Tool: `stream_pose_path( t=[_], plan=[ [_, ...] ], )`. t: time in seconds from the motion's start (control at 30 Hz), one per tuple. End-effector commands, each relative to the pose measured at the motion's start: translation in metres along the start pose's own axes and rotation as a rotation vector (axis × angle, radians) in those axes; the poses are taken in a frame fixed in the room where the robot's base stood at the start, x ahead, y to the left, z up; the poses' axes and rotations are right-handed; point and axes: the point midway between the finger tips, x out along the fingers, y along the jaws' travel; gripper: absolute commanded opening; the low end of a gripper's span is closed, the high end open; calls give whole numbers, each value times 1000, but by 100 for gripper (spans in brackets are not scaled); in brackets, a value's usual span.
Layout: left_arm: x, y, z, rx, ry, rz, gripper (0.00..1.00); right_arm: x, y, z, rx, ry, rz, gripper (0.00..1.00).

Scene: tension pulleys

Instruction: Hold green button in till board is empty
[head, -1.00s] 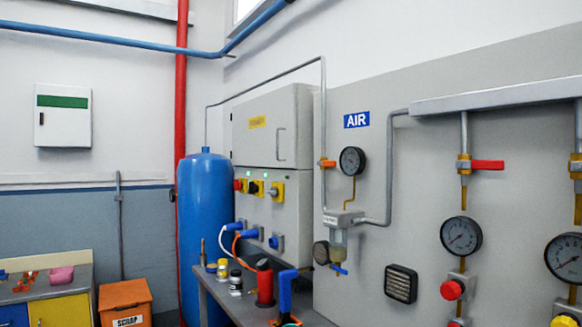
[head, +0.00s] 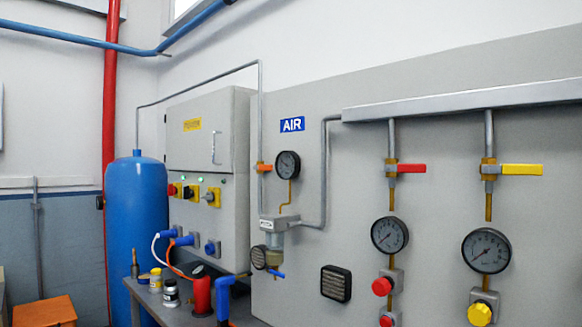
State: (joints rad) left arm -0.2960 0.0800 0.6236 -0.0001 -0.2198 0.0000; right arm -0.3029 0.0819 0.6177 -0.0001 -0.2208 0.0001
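A large grey board (head: 350,185) with a blue AIR sign (head: 292,124) fills the right side. It carries a red-handled valve (head: 411,168) and a yellow-handled valve (head: 522,169). Below them are two dial gauges, a left one (head: 389,235) and a right one (head: 486,250). Under the left gauge is a red button (head: 382,286), with another red part below it at the frame edge. Under the right gauge is a yellow button (head: 479,313). I see no green button on the board. Neither of my grippers is in view.
A grey cabinet (head: 190,130) with small green lights and switches stands left of the board. A blue tank (head: 137,235) is beside it. A bench (head: 160,309) holds bottles and a red cylinder (head: 201,296). An orange bin (head: 40,310) is at lower left.

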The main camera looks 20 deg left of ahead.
Motion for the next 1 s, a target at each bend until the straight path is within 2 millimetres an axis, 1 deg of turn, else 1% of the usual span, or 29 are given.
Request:
stream_pose_path(
  t=[0.03, 0.07, 0.1, 1.0],
  plan=[
    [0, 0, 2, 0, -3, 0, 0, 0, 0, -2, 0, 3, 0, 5],
    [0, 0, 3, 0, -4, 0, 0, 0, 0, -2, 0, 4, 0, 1],
    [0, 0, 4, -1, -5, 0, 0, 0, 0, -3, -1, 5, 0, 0],
    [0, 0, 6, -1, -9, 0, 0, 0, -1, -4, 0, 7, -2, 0]
  ],
)
